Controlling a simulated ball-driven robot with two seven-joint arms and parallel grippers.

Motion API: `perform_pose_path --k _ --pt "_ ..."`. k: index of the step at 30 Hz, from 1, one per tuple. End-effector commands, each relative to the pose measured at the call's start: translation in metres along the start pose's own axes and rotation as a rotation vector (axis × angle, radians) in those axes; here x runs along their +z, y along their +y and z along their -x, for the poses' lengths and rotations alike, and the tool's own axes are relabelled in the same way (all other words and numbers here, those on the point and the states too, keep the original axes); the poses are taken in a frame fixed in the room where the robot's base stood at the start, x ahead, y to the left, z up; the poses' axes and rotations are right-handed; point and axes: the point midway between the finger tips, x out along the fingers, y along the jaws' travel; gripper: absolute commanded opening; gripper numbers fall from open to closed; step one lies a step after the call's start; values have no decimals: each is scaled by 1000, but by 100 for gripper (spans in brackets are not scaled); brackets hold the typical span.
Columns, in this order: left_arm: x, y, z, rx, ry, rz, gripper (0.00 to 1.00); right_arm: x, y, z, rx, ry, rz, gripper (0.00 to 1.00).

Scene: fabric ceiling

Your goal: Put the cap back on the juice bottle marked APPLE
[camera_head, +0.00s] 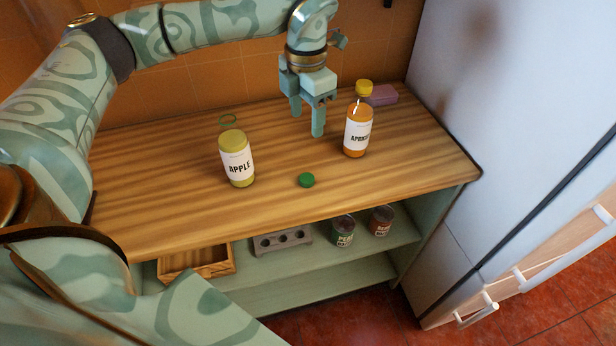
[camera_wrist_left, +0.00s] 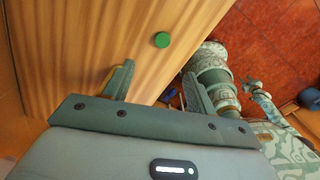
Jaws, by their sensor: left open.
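The juice bottle marked APPLE (camera_head: 237,160) stands upright on the wooden counter, left of the middle in the head view. It holds yellow-green juice, and its top looks pale and without a cap. A green cap (camera_head: 306,180) lies on the counter to the right of the bottle, nearer the front edge. The cap also shows in the left wrist view (camera_wrist_left: 162,40), beyond the fingertips. My left gripper (camera_head: 306,116) is open and empty above the counter, behind the cap, with its fingers pointing down. My right gripper is not in view.
A bottle marked APRICOT (camera_head: 358,122) with a yellow cap stands right of my left gripper, with a purple block (camera_head: 382,95) behind it. Cans (camera_head: 343,232), a holed rack (camera_head: 282,241) and a wooden tray (camera_head: 196,262) sit on the shelf below.

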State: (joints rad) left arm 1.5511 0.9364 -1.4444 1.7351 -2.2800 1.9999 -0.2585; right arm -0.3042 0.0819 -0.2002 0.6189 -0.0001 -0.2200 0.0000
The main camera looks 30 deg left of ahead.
Motion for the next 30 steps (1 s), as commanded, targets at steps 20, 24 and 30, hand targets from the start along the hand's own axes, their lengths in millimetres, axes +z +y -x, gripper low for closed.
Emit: perform_pose_path --k 20,24,30 --pt "0 -2 -108 -3 0 -1 57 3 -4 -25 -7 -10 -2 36" --pt "0 -2 -112 -3 -1 -1 57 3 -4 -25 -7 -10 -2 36" --pt "1 -2 -111 -2 -1 -1 57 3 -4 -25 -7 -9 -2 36"
